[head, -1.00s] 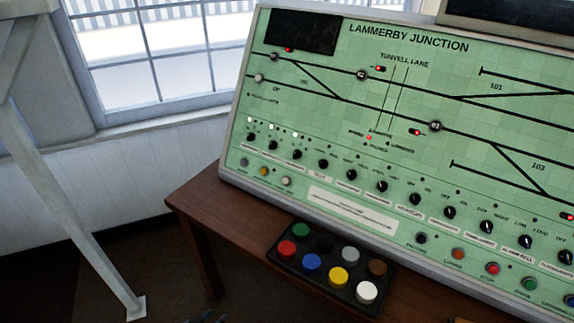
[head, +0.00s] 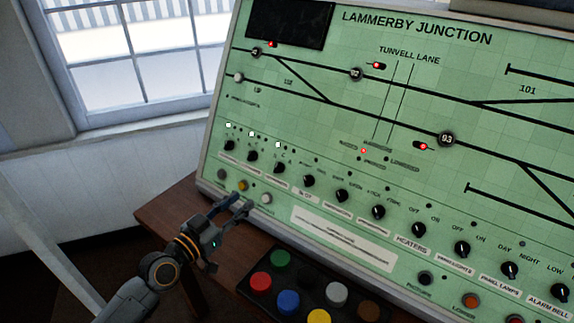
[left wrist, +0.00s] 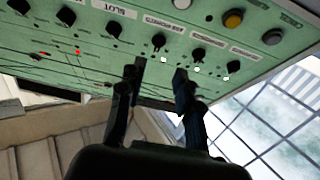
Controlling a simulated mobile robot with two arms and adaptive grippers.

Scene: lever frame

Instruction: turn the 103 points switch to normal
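The green panel (head: 330,145) carries a row of black rotary knobs. Three stand at its left end with white indicator lights above them. The third from the left, which I take for the 103 points switch (head: 279,167), shows in the left wrist view (left wrist: 158,40) beside a small, blurred label. Its pointer direction is too small to tell. My left gripper (head: 243,204) is open and empty, just in front of the panel's lower left edge. In the left wrist view its fingertips (left wrist: 159,69) are apart, with that knob beyond the gap between them. My right gripper is out of view.
A black box with coloured buttons (head: 288,302) sits on the wooden desk (head: 165,222), right of my left gripper. Round push buttons (head: 243,186) line the panel's lower edge. A SLOT knob (head: 309,180) stands right of the three. A window is behind left.

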